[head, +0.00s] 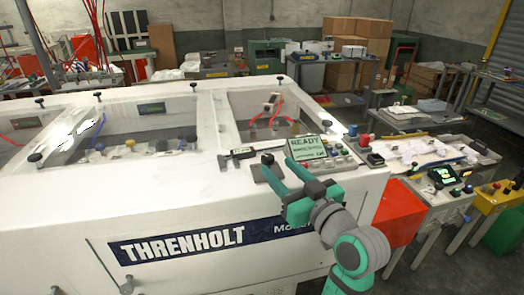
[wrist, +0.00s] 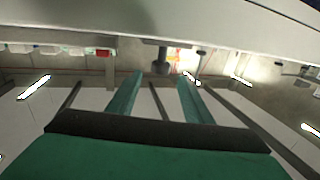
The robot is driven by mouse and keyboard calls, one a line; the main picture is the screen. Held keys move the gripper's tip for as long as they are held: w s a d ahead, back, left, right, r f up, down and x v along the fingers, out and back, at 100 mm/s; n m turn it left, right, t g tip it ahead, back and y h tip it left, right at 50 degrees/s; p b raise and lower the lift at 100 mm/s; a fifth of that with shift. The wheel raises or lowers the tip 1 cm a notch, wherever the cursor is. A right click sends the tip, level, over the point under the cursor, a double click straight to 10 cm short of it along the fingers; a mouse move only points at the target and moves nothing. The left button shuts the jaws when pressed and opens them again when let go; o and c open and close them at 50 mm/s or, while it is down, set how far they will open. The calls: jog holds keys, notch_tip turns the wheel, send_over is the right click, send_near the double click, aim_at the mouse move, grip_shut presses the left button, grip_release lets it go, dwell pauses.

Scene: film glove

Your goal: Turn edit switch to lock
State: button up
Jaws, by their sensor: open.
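The white machine (head: 150,195) marked THRENHOLT has a small control panel with a lit READY screen (head: 305,146) and several coloured buttons beside it. I cannot make out which control is the edit switch, or its position. My teal gripper (head: 279,162) is over the front right top edge of the machine, just left of and in front of the screen. Its two fingers are apart, with nothing visible held between them. In the wrist view, a dark knob-like part (wrist: 160,60) lies beyond the gap between the open fingertips (wrist: 160,76); whether it touches them is unclear.
A small dark device (head: 243,153) lies on the machine top left of the screen. Recessed bays with red cables (head: 275,105) open behind. A red box (head: 400,208) and a side panel with a green display (head: 444,175) stand right of my arm.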

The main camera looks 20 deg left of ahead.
jog(key=x, duration=1)
jog(key=shift+w+a, duration=0.2)
jog(key=shift+w, duration=0.05)
jog(key=c, duration=1.1)
